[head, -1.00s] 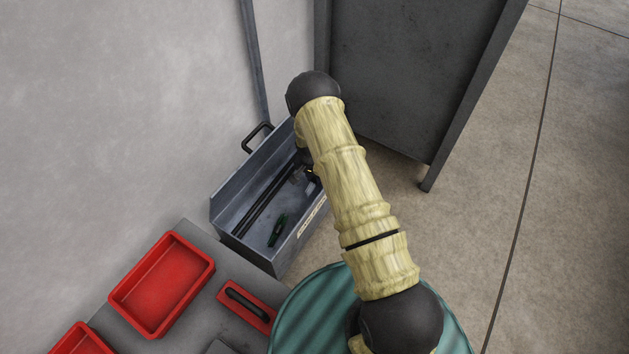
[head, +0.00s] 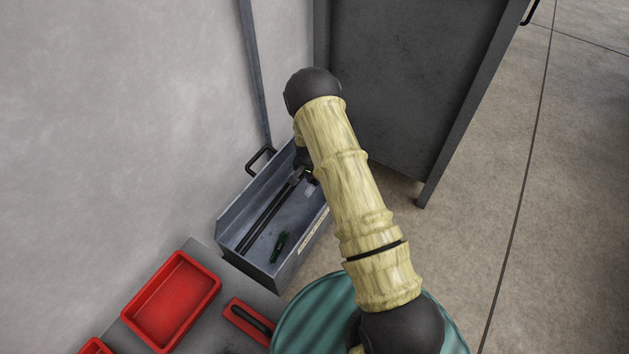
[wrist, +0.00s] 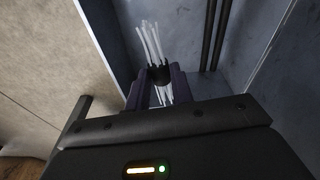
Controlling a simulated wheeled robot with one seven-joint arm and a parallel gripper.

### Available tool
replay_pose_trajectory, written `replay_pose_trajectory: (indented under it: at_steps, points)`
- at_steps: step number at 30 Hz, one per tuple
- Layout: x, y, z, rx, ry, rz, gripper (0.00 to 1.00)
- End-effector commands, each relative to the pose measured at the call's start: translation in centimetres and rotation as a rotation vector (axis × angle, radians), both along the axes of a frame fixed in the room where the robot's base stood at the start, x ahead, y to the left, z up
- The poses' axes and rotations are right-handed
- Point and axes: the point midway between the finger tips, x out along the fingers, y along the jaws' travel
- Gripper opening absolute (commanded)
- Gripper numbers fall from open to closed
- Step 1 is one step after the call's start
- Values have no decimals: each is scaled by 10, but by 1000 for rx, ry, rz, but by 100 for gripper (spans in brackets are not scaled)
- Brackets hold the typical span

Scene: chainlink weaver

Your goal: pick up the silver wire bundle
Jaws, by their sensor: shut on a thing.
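The silver wire bundle (wrist: 151,42) shows in the wrist view as several pale strands held together by a dark band. My gripper (wrist: 158,88) is shut on it, with one finger on each side near the band. The strands stick out beyond the fingertips and also show between the fingers. The bundle is inside or just above the grey metal toolbox (head: 235,240); its exact height is unclear. In the head view my arm covers the far end of the toolbox and hides most of the gripper and the bundle.
Dark rods (head: 268,215) and a small green-and-black tool (head: 280,246) lie in the toolbox. Red trays (head: 172,300) and a black-handled tool on a red base (head: 250,322) are at the lower left. A teal drum (head: 310,318) stands below my arm. A dark cabinet (head: 420,80) stands behind.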

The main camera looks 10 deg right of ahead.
Motion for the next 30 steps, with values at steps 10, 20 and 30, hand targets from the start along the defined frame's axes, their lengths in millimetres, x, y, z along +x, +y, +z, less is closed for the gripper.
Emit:
replay_pose_trajectory:
  at_steps: [10,20,30]
  points:
    - [0,0,2,-1,1,-1,0]
    - [0,-1,6,0,0,4,0]
    - [-18,-2,95,10,5,170,0]
